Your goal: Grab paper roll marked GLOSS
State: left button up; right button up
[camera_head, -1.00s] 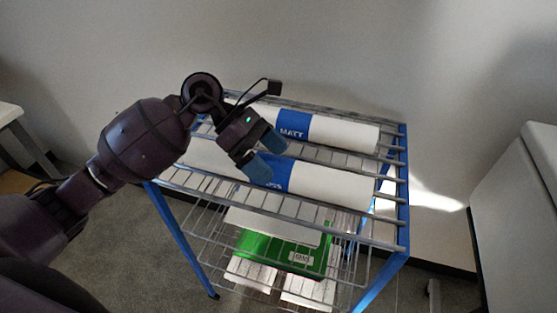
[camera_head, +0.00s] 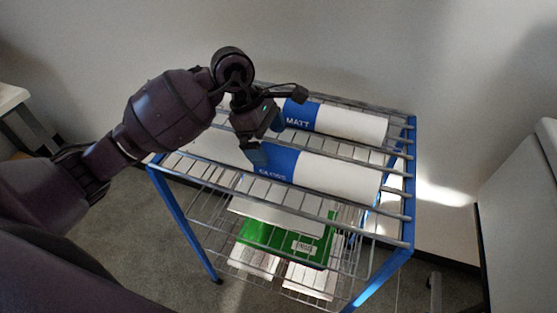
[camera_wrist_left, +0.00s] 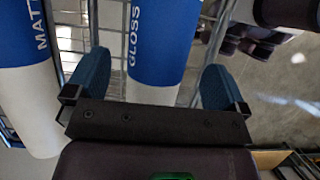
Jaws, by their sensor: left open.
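The paper roll marked GLOSS (camera_head: 335,174) is white with a blue band and lies on the top wire shelf, in front of the MATT roll (camera_head: 350,124). My left gripper (camera_head: 266,140) is open and empty, over the GLOSS roll at the left edge of its band. In the left wrist view the GLOSS roll (camera_wrist_left: 160,40) runs between my two blue fingers, and the MATT roll (camera_wrist_left: 25,90) lies outside the left finger. I cannot tell how far down the fingers reach beside the roll. The arm hides part of both rolls' left ends. My right gripper is not in view.
The blue-framed wire rack (camera_head: 383,270) stands against a plain wall. A lower shelf holds a green pack (camera_head: 262,236) and several white packs. A white cabinet (camera_head: 515,215) stands at the right, and a table edge (camera_head: 12,98) shows at the far left.

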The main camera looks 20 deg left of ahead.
aim_at(274, 149)
pick_arm(q)
jog(key=shift+x, duration=2.15)
jog(key=shift+d, duration=0.15)
jog(key=c, duration=1.3)
jog(key=shift+r, duration=0.15)
jog(key=shift+c, duration=1)
